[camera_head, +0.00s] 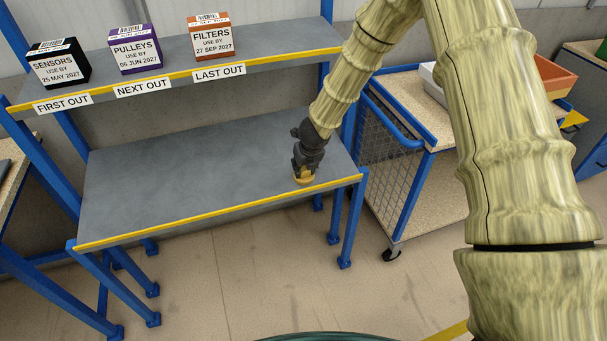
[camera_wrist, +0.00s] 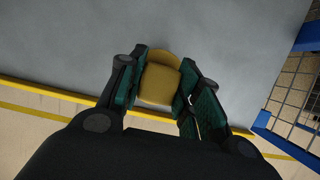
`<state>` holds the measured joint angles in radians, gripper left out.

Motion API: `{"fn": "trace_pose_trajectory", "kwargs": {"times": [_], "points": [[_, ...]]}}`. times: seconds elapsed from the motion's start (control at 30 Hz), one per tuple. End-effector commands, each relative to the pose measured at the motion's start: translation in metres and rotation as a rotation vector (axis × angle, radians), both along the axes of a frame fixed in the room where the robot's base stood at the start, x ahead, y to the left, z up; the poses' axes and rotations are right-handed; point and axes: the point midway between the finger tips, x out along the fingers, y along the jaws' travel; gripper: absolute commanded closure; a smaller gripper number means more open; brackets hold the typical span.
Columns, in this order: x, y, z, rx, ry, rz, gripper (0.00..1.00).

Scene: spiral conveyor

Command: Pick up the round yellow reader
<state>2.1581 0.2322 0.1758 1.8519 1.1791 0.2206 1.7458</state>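The round yellow reader (camera_head: 304,179) is at the right end of the lower grey shelf (camera_head: 190,180), close to its yellow front edge. My gripper (camera_head: 304,172) points down over it and hides its upper part. In the wrist view the reader (camera_wrist: 160,82) sits between the two green-padded fingers of my gripper (camera_wrist: 160,88), and both pads appear to touch its sides. I cannot tell whether the reader rests on the shelf or is just above it.
The upper shelf (camera_head: 270,58) holds a black sensors box (camera_head: 60,65), a purple pulleys box (camera_head: 135,50) and an orange filters box (camera_head: 211,38). A blue mesh-sided trolley (camera_head: 432,165) stands right of the rack. The rest of the lower shelf is bare.

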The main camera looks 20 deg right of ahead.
Motion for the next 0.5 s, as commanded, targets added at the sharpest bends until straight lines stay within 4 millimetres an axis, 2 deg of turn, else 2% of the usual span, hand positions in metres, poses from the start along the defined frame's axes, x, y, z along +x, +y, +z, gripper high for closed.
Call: {"fn": "trace_pose_trajectory", "kwargs": {"times": [0.33,0.5], "points": [[-0.0011,-0.0003,-0.0011,-0.001,0.002,0.0,0.93],[-0.0003,-0.0006,0.0073,-0.001,0.001,0.0,0.93]]}}
